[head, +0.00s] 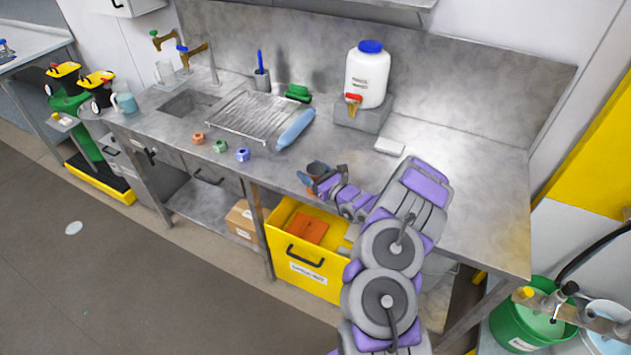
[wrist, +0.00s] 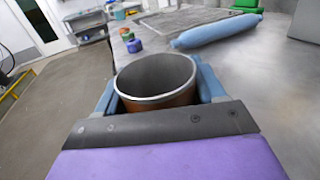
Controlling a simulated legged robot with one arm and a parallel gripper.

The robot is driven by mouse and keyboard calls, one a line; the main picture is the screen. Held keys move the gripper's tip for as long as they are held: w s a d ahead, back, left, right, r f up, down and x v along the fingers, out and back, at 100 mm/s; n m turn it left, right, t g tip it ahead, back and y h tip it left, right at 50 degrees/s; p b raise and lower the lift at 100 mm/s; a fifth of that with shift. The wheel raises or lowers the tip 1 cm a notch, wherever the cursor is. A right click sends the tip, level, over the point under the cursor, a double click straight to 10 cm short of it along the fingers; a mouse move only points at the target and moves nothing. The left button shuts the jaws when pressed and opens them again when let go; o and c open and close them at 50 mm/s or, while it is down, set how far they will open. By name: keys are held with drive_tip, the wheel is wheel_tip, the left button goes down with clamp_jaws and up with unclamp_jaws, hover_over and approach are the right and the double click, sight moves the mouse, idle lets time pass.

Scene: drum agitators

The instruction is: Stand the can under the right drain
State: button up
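The can (wrist: 155,80) is an open, empty-looking copper-brown cylinder with a grey inside and a pale rim. In the wrist view it sits upright between the two blue fingers of my gripper (wrist: 157,92), which touch its sides. In the head view my gripper (head: 312,183) and the can (head: 318,168) are over the front edge of the steel bench. At the lower right, a pipe with valves (head: 562,308) runs above a green bucket (head: 533,322) and a paler bucket (head: 607,340). I cannot tell which fitting is the right drain.
The steel bench (head: 450,210) has clear room at its right. A white jug with a red tap (head: 368,75) stands on a grey block behind. A blue roll (head: 297,128), a drying rack (head: 250,115) and small coloured pieces lie left. A yellow bin (head: 320,262) is below.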

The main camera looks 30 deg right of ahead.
drive_tip(key=c, duration=0.6)
